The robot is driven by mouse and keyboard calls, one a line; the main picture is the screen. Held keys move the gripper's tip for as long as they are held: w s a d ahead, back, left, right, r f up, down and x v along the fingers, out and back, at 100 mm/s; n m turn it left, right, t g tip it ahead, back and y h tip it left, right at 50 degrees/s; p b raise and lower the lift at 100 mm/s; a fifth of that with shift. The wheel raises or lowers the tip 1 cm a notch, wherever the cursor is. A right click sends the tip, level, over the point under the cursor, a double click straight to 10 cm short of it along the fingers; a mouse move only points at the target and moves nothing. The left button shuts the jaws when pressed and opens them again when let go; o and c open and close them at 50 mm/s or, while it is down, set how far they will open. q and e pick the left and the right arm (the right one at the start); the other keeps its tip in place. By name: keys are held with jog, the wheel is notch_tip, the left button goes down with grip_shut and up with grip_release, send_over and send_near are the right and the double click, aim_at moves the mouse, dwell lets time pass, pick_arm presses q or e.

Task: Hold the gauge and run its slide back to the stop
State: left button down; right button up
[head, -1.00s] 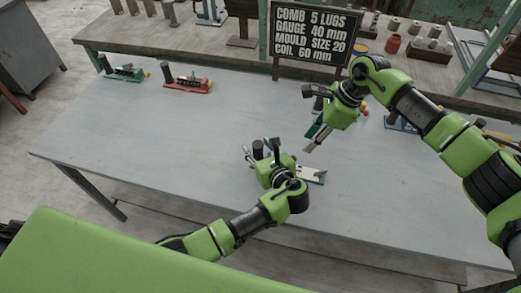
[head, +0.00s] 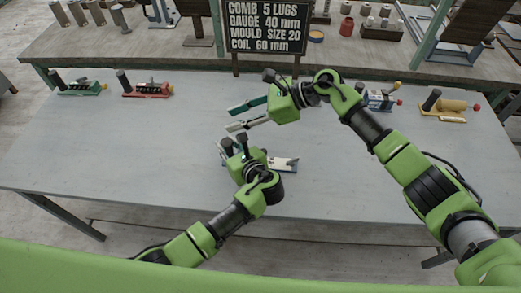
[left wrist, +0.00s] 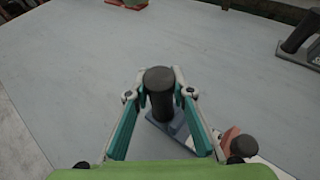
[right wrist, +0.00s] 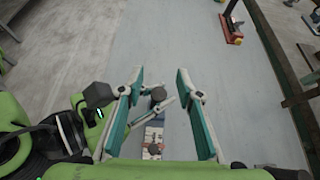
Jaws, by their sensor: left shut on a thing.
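The gauge (head: 283,163) lies on the grey table, partly hidden by my left gripper in the head view. Its pale and blue body shows right of that gripper. My left gripper (head: 232,143) is shut on the gauge's upright dark handle (left wrist: 160,92). An orange-red part (left wrist: 229,136) and a dark round knob (left wrist: 243,147) sit on the body beside it. My right gripper (head: 233,118) is open and empty, above and behind the left one. In the right wrist view the gauge body (right wrist: 153,136) shows below and between the open fingers, apart from them.
Several similar tools stand along the table's back: green (head: 82,88), red (head: 146,90), blue (head: 380,100) and yellow (head: 446,106). A lettered board (head: 266,27) stands behind, reading "GAUGE 40 mm". The left part of the table (head: 110,145) is clear.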

jog(key=d+f+m+t+y, duration=0.1)
jog(key=d+m+t, duration=0.1)
jog(key=t, duration=0.1)
jog(key=d+f+m+t+y, duration=0.1)
jog(key=d+f+m+t, duration=0.1)
jog(key=t, duration=0.1)
jog(key=d+f+m+t+y, duration=0.2)
jog(key=d+t, duration=0.1)
jog(key=shift+s+f+m, duration=0.1)
jog(key=shift+f+m, duration=0.05)
jog(key=shift+m, duration=0.25)
jog(key=s+d+f+m+t+h, duration=0.1)
jog(key=s+d+f, duration=0.1)
jog(key=f, duration=0.1)
jog(key=s+d+f+m+t+h, duration=0.1)
jog(key=s+d+f, duration=0.2)
jog(key=s+d+f+t+h, duration=0.1)
jog(key=s+d+f+t, duration=0.1)
jog(key=s+d+f, duration=0.1)
jog(key=shift+d+f+m, duration=0.1)
jog(key=shift+f+m, duration=0.25)
jog(key=shift+m, duration=0.05)
jog(key=x, duration=1.1)
jog(key=shift+w+f, duration=0.2)
jog(key=shift+w, duration=0.15)
